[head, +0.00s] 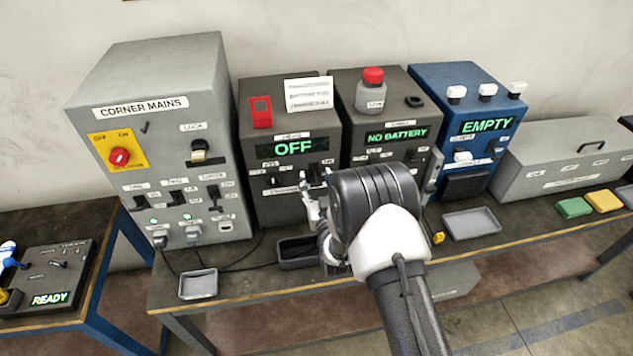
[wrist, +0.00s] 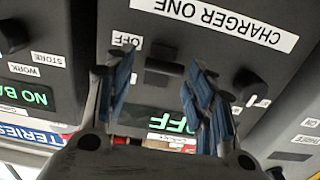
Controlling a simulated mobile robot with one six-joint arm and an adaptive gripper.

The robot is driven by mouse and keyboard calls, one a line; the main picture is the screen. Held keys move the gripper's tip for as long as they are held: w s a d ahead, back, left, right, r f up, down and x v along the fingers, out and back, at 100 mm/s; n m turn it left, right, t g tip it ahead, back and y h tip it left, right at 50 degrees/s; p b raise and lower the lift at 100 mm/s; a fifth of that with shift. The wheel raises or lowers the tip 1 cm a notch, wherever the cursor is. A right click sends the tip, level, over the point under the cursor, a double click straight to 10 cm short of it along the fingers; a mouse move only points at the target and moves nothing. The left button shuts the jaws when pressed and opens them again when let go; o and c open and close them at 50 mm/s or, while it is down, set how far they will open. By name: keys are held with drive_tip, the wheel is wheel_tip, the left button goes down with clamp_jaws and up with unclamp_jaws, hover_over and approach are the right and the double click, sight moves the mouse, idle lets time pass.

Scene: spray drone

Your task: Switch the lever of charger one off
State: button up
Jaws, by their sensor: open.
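Charger one (head: 259,207) is the dark box whose green display reads OFF (head: 293,148). In the wrist view, turned upside down, its CHARGER ONE label (wrist: 215,20) shows. A dark lever (wrist: 165,67) stands out of its front, near a small OFF label (wrist: 127,40). My gripper (head: 315,184) is in front of the lower right of this box. In the wrist view my gripper (wrist: 160,60) is open, with one blue-padded finger on each side of the lever. I cannot tell whether a finger touches it. My arm hides part of the front in the head view.
The corner mains cabinet (head: 165,65) stands left, with cables on the bench. The NO BATTERY box (head: 352,130) and a blue EMPTY box (head: 430,84) stand right. A dark tray (head: 290,262) lies below my gripper. A dark knob (wrist: 245,85) is beside one finger.

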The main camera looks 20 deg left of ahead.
drive_tip(key=shift+c, duration=0.4)
drive_tip(key=c, duration=1)
drive_tip(key=f+t+b, duration=0.1)
drive_tip(key=b, duration=0.4)
drive_tip(key=t+y+b, duration=0.1)
drive_tip(key=b, duration=0.4)
drive_tip(key=shift+f, duration=0.35)
drive_tip(key=shift+t+b, duration=0.4)
drive_tip(key=shift+b, duration=0.1)
drive_tip(key=shift+y, duration=0.3)
